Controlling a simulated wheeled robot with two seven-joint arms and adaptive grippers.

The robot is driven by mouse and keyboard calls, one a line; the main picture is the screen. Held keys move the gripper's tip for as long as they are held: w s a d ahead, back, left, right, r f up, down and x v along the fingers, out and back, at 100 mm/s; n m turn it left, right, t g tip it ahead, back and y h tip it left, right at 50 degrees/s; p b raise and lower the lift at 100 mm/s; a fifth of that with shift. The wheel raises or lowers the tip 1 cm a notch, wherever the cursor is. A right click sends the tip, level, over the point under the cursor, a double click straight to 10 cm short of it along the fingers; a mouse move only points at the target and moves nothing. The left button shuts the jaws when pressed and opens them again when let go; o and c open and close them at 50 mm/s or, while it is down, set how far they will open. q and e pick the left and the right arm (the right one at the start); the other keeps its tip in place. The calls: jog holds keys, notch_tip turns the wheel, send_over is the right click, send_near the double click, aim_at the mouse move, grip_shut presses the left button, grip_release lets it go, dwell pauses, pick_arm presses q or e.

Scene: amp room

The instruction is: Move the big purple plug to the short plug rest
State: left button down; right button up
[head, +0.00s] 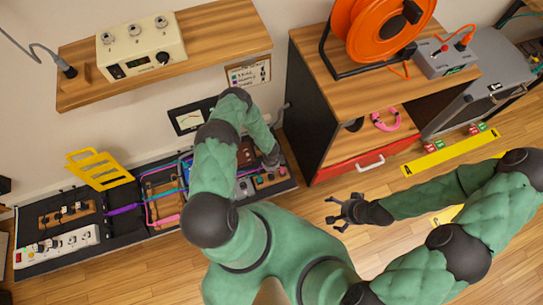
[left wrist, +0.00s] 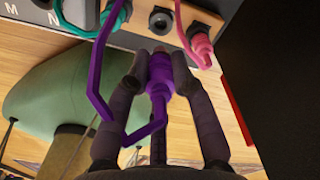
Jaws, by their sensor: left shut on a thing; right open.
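The big purple plug (left wrist: 160,75) is between the two dark fingers of my left gripper (left wrist: 160,65) in the left wrist view, with its purple cable looping to the left. The gripper is shut on it. In the head view my left gripper (head: 271,158) is at the right end of the long board, and my forearm hides much of that area. I cannot make out the short plug rest for sure. My right gripper (head: 347,212) is open and empty above the floor.
The black board (head: 120,232) carries cables and a white power strip (head: 58,246). A cabinet (head: 345,118) with an orange reel (head: 378,25) stands close to the right.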

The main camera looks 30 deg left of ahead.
pick_arm(q)
jog(key=shift+f, duration=0.25)
jog(key=shift+f+b, duration=3.05)
jog(key=shift+f, duration=0.95)
jog(key=shift+f, duration=0.1)
jog(key=c, duration=1)
grip_release()
jog(key=shift+r, duration=6)
